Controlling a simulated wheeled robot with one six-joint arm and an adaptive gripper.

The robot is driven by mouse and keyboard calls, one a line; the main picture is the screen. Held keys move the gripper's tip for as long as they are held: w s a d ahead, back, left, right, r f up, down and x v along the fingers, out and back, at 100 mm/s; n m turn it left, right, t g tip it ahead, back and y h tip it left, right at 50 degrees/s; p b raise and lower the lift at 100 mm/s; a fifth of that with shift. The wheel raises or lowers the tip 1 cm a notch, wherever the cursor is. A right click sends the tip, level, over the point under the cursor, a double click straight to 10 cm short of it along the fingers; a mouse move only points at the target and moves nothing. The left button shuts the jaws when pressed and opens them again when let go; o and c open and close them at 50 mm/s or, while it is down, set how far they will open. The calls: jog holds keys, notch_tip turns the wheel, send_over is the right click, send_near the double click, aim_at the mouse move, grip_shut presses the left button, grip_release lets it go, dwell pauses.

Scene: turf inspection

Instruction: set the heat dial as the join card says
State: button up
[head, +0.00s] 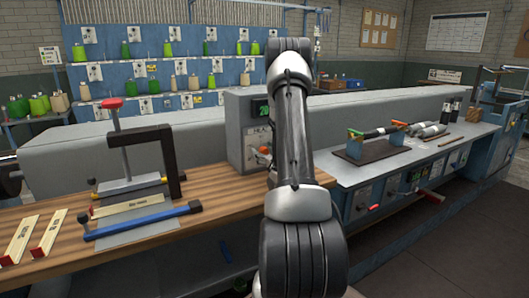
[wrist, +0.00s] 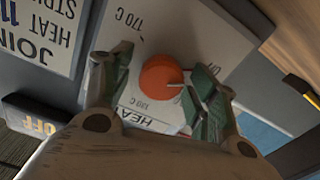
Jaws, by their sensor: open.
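The orange heat dial (wrist: 158,73) sits on a pale plate (wrist: 195,40) marked 170 C, 130 C and OFF. Its short white pointer mark faces right in the wrist view, between the 130 C and OFF marks. My gripper (wrist: 163,66) is open, with one finger on each side of the dial; I cannot tell whether either touches it. The join card (wrist: 38,35) is upside down at the upper left, showing JOIN and HEAT with a number cut off by the frame. In the head view the dial (head: 264,150) shows on a grey box, beside my arm, which hides my gripper.
A grey OFF switch (wrist: 40,122) is near the dial in the wrist view. A rod holder (head: 375,150) stands right.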

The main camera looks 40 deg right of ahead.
jog(key=shift+c, duration=0.4)
jog(key=c, duration=0.9)
jog(key=shift+c, duration=0.2)
jog(key=shift+m, duration=0.3)
jog(key=m, duration=0.5)
jog(key=shift+d+m, duration=0.1)
jog(key=shift+m, duration=0.3)
jog(key=m, duration=0.5)
jog(key=shift+f+m, duration=0.1)
jog(key=shift+m, duration=0.2)
jog(key=o, duration=1)
